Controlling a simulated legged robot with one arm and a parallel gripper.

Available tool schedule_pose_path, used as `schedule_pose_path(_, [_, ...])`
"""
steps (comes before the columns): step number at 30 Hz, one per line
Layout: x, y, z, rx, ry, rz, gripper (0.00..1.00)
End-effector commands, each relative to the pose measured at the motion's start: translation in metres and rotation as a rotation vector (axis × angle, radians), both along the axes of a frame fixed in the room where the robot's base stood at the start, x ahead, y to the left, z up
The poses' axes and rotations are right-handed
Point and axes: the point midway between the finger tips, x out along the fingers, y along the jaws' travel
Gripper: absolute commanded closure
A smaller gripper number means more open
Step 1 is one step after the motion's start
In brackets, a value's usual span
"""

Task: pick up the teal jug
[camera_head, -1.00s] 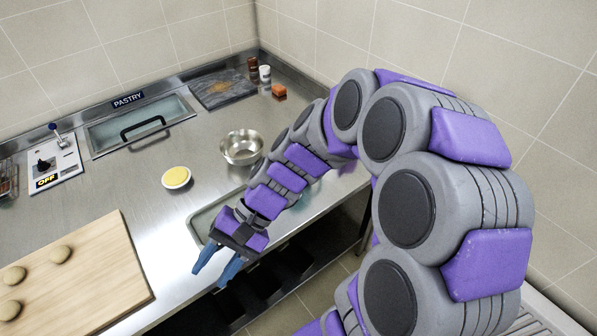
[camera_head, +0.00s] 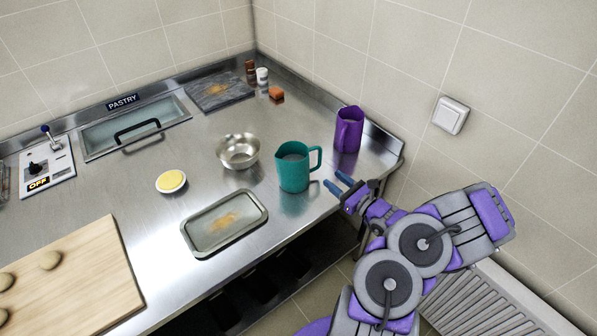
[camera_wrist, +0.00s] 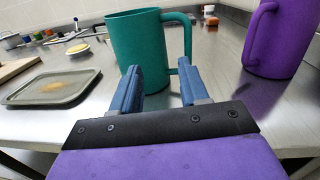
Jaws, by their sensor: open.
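The teal jug (camera_head: 293,170) stands upright on the steel counter, with its handle on the right side in the head view. In the wrist view the teal jug (camera_wrist: 143,45) is straight ahead, its handle at the right, rising behind the fingertips. My gripper (camera_head: 334,184) is open and empty, just to the right of the jug and near the counter's front edge. In the wrist view the two blue fingers of my gripper (camera_wrist: 161,80) point toward the jug's handle side, overlapping its lower part. I cannot tell whether they touch it.
A purple jug (camera_head: 348,130) stands behind and right of the teal one. A steel bowl (camera_head: 239,163) is to its left, and a grey tray (camera_head: 190,236) lies in front-left. A steel counter (camera_head: 140,205) has clear room around a small yellow-filled dish (camera_head: 171,181).

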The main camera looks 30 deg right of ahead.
Motion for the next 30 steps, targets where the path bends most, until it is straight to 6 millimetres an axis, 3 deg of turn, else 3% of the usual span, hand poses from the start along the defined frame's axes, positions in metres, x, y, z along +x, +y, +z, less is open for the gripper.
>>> schedule_pose_path(3, [-0.019, -0.027, -0.027, 0.048, 0.029, -0.101, 0.56])
schedule_pose_path(8, [-0.02, -0.042, -0.04, 0.071, 0.042, -0.143, 0.56])
schedule_pose_path(22, [0.069, -0.04, -0.041, 0.069, 0.041, -0.14, 0.56])
schedule_pose_path(30, [0.094, -0.04, -0.039, 0.07, 0.041, -0.142, 0.56])
